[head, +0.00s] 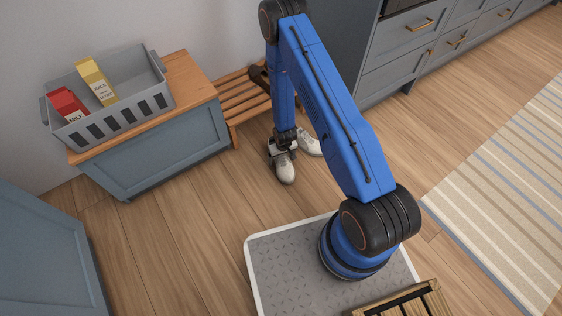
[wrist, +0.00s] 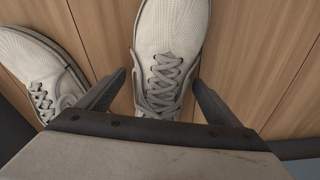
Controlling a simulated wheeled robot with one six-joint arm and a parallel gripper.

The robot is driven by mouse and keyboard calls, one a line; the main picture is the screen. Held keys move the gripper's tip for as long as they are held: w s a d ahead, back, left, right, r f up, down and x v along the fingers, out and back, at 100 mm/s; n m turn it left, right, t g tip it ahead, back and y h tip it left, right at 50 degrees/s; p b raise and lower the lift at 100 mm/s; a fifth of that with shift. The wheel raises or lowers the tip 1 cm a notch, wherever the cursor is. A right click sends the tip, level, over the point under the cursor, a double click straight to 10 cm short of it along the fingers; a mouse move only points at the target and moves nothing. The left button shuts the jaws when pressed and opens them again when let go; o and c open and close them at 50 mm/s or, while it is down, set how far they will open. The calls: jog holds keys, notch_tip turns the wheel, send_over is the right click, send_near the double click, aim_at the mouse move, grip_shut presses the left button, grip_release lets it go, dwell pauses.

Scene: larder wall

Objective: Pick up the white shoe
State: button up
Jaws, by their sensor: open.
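Two white shoes with grey laces are on the wooden floor by the slatted bench. One white shoe (head: 285,168) is under my gripper (head: 282,148) in the head view. In the wrist view this shoe (wrist: 172,40) lies between my gripper's two fingers (wrist: 158,85), one on each side of the laces. The fingers are open, and I cannot tell whether they touch the shoe. The other white shoe (head: 309,143) is just beside it, to the right in the head view. It shows at the left in the wrist view (wrist: 32,70), outside the fingers.
A slatted wooden bench (head: 243,97) stands close behind the shoes. A blue-grey cabinet (head: 160,158) to its left bears a grey crate (head: 115,122) with a red milk carton (head: 66,104) and a yellow juice carton (head: 96,82). The floor in front is clear.

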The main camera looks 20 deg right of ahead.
jog(key=shift+w+f, duration=0.1)
jog(key=shift+f, duration=0.5)
jog(key=c, duration=1.4)
jog(key=shift+o, duration=0.2)
